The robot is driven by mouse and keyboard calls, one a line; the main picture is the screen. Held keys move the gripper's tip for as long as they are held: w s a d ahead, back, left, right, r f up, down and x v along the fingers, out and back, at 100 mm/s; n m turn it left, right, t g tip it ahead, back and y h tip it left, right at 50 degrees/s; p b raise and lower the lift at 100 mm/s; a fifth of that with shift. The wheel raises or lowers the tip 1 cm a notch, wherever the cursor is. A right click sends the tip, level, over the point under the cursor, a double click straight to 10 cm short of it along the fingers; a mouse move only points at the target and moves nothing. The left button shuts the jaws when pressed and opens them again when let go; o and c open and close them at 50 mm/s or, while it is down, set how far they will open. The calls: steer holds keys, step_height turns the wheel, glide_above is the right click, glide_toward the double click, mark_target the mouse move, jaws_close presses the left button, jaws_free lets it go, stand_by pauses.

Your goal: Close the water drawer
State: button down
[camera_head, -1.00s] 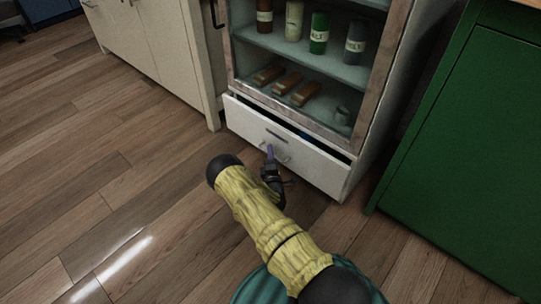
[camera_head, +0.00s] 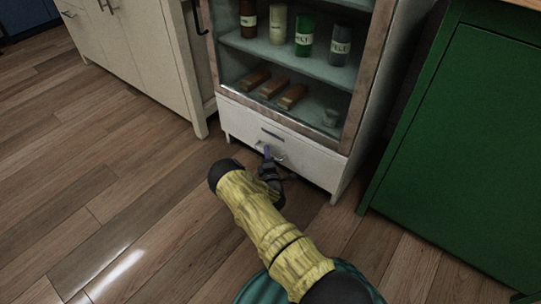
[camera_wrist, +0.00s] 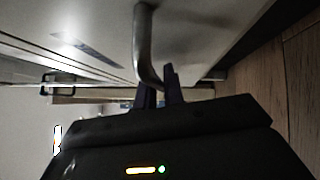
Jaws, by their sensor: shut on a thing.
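The water drawer (camera_head: 305,158) is the white drawer at the bottom of the glass-fronted cabinet. Its front lies flush or nearly flush under the glass compartment in the head view, with no dark gap along its top edge. My gripper (camera_head: 268,155) is at the drawer front. In the wrist view my gripper (camera_wrist: 160,85) has its dark fingers around the lower end of the metal drawer handle (camera_wrist: 144,45), shut on it. A label plate (camera_wrist: 88,48) shows on the drawer front. The inside of the drawer is hidden.
Glass-fronted shelves (camera_head: 300,60) above the drawer hold jars and several brown bars. A green cabinet (camera_head: 460,150) stands close on the right. A cream cabinet (camera_head: 145,45) stands on the left. The wooden floor (camera_head: 90,180) at left is clear.

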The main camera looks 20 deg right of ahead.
steer(key=shift+w+d, duration=0.15)
steer(key=shift+d, duration=0.1)
steer(key=c, duration=1.5)
jaws_free()
steer(key=shift+s+f, duration=0.15)
steer(key=shift+s, duration=0.25)
steer(key=p+v, duration=0.8)
steer(key=v, duration=0.8)
steer(key=shift+s+a, duration=0.25)
steer(key=shift+s, duration=0.1)
